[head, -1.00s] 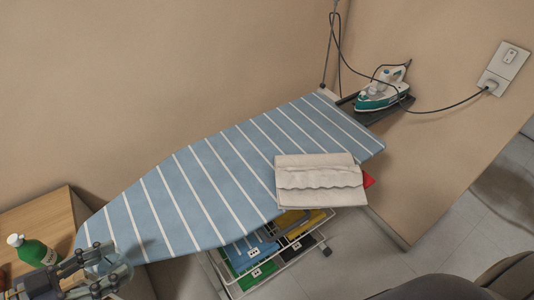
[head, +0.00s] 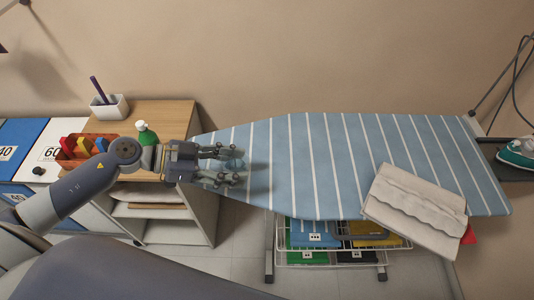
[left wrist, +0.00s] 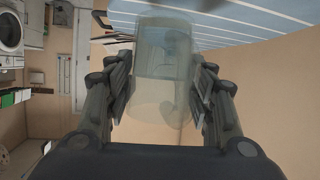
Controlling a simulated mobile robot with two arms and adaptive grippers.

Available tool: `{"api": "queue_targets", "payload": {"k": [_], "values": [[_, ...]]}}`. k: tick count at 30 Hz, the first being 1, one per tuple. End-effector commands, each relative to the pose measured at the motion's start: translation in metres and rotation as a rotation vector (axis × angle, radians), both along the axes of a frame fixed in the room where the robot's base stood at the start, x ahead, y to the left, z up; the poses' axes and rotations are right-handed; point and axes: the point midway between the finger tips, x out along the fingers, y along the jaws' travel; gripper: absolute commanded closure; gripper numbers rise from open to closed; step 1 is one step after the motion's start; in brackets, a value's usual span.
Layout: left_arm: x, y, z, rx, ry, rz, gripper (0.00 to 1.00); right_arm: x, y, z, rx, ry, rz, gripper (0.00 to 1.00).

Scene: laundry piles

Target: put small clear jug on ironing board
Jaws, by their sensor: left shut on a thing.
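The small clear jug (left wrist: 165,75) is see-through and bluish, and stands out in the left wrist view between the fingers. My left gripper (head: 228,165) is shut on it. In the head view the jug (head: 230,163) is mostly hidden by the fingers and hard to make out. The ironing board (head: 335,170) is blue with white stripes. My left gripper and the jug are over its narrow left end; I cannot tell whether the jug touches the board. The board's stripes also show in the left wrist view (left wrist: 230,22). My right gripper is not in view.
A folded beige cloth (head: 415,210) lies on the board's right part. An iron (head: 517,152) rests at the far right. A wooden cabinet (head: 172,112) with a green bottle (head: 146,135), an orange basket (head: 72,150) and a white pen cup (head: 108,107) stands left. The board's middle is clear.

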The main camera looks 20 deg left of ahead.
Motion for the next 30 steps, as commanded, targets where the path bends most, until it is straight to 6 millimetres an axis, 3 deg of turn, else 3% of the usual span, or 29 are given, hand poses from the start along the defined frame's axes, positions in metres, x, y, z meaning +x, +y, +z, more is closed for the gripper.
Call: {"api": "queue_targets", "payload": {"k": [4, 15, 20, 26, 30], "values": [[0.022, -0.014, 0.002, -0.004, -0.005, 0.0, 0.73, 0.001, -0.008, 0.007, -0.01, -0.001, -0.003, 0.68], [0.077, -0.051, -0.006, -0.005, -0.002, 0.001, 0.74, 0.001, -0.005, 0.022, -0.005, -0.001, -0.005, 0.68], [0.084, -0.057, -0.011, -0.002, 0.002, 0.0, 0.74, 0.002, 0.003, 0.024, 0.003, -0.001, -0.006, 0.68], [0.083, -0.057, -0.038, -0.004, 0.005, 0.003, 0.74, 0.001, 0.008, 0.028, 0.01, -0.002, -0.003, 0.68], [0.083, -0.057, -0.045, -0.001, 0.0, 0.0, 0.74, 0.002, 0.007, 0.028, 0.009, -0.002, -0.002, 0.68]]}}
